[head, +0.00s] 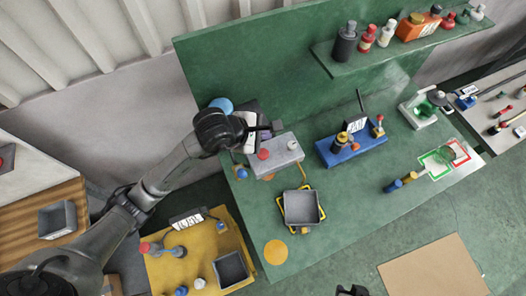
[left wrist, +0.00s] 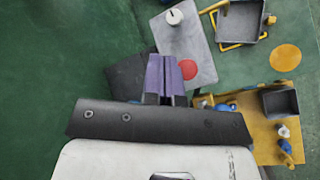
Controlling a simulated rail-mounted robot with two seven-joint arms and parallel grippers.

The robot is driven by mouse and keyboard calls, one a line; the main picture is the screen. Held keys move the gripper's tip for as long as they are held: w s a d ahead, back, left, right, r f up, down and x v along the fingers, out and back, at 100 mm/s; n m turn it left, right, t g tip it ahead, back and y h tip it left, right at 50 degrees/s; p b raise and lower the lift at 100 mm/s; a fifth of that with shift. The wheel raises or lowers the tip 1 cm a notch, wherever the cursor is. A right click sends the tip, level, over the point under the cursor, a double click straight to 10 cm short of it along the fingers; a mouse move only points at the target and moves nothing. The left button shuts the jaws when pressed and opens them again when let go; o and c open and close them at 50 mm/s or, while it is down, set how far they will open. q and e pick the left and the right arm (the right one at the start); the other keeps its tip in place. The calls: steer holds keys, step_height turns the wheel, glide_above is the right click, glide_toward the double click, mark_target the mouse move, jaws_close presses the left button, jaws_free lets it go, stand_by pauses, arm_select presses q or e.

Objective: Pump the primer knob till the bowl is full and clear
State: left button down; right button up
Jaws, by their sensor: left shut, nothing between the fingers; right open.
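A grey block (head: 284,160) on the green bench carries a red round knob (head: 264,154) and a white knob (head: 292,144). I cannot tell which is the primer knob, and I make out no clear bowl. My left gripper (head: 272,129) is shut and empty, beside and apparently above the block; its purple fingers (left wrist: 165,78) show in the wrist view. My right gripper (head: 352,290) is open at the bottom edge, far from the block.
A grey square tray (head: 302,208) stands in front of the block. A yellow stand (head: 206,254) with several parts is at lower left. A shelf (head: 388,50) with bottles is behind.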

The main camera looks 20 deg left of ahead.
mark_target(263, 155)
arm_select(q)
step_height(263, 155, down, 8)
steer(key=b, duration=0.5)
steer(key=shift+f+b, duration=0.3)
steer(key=shift+b, duration=0.05)
stand_by(0.8)
stand_by(0.8)
steer(key=shift+f+b, duration=0.4)
steer(key=shift+b, duration=0.1)
